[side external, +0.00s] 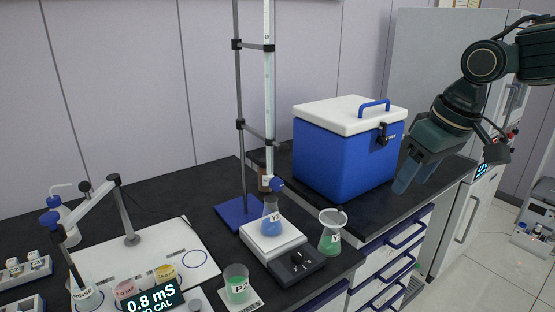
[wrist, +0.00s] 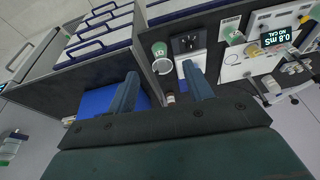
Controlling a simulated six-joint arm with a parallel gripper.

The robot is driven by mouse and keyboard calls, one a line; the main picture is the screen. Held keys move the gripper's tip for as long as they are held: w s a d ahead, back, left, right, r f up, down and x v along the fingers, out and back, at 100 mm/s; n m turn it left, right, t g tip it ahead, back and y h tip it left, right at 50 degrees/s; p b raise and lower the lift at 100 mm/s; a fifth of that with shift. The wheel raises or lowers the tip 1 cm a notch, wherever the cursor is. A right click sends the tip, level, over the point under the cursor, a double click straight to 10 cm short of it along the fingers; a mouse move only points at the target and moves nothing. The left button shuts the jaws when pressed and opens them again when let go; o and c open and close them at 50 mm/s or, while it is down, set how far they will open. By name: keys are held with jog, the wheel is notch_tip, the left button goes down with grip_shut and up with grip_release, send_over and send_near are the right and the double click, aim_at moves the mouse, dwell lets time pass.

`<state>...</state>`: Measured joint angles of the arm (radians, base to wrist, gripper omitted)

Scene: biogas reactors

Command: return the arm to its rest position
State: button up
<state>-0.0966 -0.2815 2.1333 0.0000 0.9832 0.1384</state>
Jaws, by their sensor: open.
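My gripper (side external: 408,178) hangs at the right in the side external view, in front of the blue cooler box with the white lid (side external: 345,150) and apart from it. In the wrist view my gripper (wrist: 162,92) shows two blue-grey fingers spread wide with nothing between them. The blue cooler box (wrist: 98,102) is partly hidden behind the left finger there.
A flask with blue liquid (side external: 271,222) stands on the stirrer (side external: 272,243) under a burette (side external: 269,100). A flask with green liquid (side external: 330,238) and a green beaker (side external: 237,285) stand nearby. Drawers (side external: 390,265) lie below the bench.

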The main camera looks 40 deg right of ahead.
jog(key=s+d+f+t, duration=0.1)
jog(key=s, duration=0.4)
jog(key=s+d+f+t, duration=0.1)
jog(key=s, duration=0.5)
jog(key=shift+s+d+f, duration=0.3)
jog(key=shift+d, duration=0.1)
dwell(0.4)
